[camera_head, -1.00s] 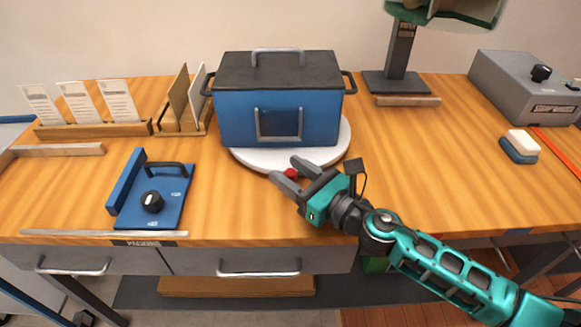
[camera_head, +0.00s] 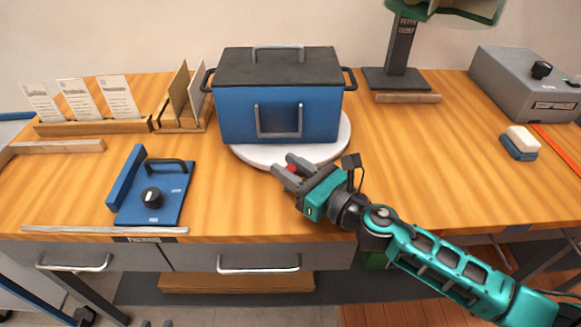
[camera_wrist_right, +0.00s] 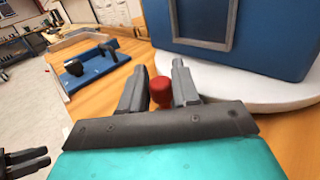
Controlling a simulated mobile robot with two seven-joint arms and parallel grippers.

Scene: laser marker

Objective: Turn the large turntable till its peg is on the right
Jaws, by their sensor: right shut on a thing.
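The large turntable (camera_head: 338,147) is a white disc on the wooden bench, with a big blue lidded box (camera_head: 235,115) standing on it. My right gripper (camera_head: 284,165) reaches in from the right and is shut on the peg. In the right wrist view the peg (camera_wrist_right: 162,92) stands between the two grey fingers. My left gripper (camera_head: 156,323) shows only its fingertips at the bottom edge, in front of the bench, apart and empty. It also shows in the right wrist view (camera_wrist_right: 42,158).
A blue plate with knob and handle (camera_head: 172,205) lies front left. Card holders (camera_head: 95,128) stand back left. A dark column stand (camera_head: 398,75) is behind right; a grey box (camera_head: 530,90) and brush (camera_head: 519,143) are at far right. The bench right of the turntable is clear.

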